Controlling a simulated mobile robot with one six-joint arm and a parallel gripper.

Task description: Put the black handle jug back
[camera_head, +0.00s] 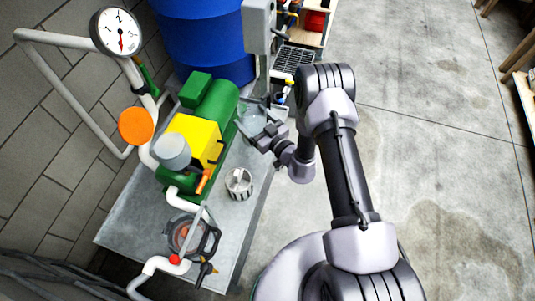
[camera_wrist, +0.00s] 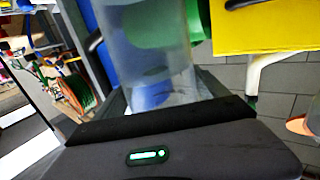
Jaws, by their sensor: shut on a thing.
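A clear, translucent jug (camera_wrist: 150,55) stands between the jaws of my gripper (camera_wrist: 155,115) in the wrist view. In the head view my gripper (camera_head: 264,134) is shut on the jug (camera_head: 251,121), beside the green and yellow pump unit and over the right part of the grey bench. The jug's lower part is hidden by the gripper in the wrist view.
The grey bench (camera_head: 135,215) carries the green pump (camera_head: 212,112) with its yellow box (camera_head: 196,137), a metal cup (camera_head: 239,184) and a round clear-topped vessel (camera_head: 187,236). White pipes and a gauge (camera_head: 117,32) stand left. The floor at right is open.

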